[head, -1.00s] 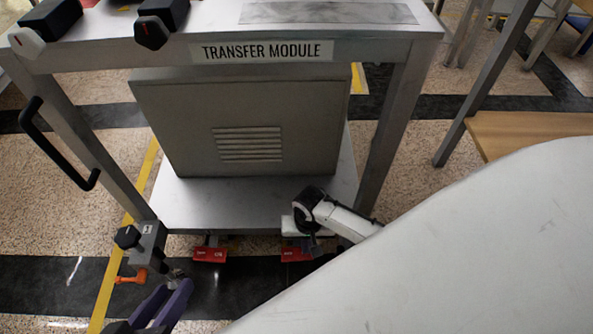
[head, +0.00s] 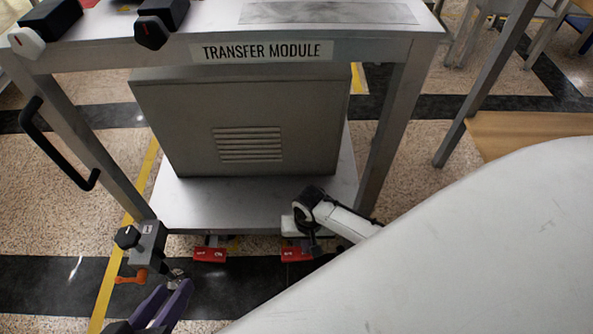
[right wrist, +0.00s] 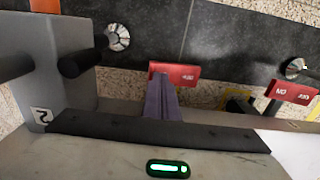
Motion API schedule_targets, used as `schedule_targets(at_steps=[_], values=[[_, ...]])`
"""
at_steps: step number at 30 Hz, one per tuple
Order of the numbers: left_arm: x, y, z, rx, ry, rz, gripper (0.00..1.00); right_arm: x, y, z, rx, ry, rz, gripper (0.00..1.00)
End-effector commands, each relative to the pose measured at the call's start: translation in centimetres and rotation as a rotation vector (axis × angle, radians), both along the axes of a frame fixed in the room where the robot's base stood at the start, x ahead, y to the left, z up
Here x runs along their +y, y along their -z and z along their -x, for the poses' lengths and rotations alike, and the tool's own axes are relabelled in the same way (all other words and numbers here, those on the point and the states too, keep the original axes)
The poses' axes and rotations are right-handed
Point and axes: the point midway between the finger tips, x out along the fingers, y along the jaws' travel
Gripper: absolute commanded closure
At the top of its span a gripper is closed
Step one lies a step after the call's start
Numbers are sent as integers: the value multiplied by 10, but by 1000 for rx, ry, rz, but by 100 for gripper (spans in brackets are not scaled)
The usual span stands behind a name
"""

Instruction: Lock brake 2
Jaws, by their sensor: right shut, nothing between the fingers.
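Two red brake pedals hang under the front edge of the cart: a right one (head: 294,254) and a left one (head: 210,255). My left gripper (head: 168,298) is open and empty at lower left.
The cart, labelled TRANSFER MODULE (head: 262,51), carries a grey cabinet (head: 240,125) on its lower shelf (head: 250,205). A grey block with a black knob and orange handle (head: 148,240) stands near my left gripper.

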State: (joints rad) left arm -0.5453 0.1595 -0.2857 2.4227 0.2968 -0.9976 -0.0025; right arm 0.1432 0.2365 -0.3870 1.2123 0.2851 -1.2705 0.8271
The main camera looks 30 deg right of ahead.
Motion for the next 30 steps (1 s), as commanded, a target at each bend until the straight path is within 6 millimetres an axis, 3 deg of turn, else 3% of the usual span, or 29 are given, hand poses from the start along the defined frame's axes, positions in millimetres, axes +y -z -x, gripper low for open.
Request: schedule_targets(at_steps=[30], values=[[0,4,0,0,1,1,69,0,7,0,0,0,0,100]])
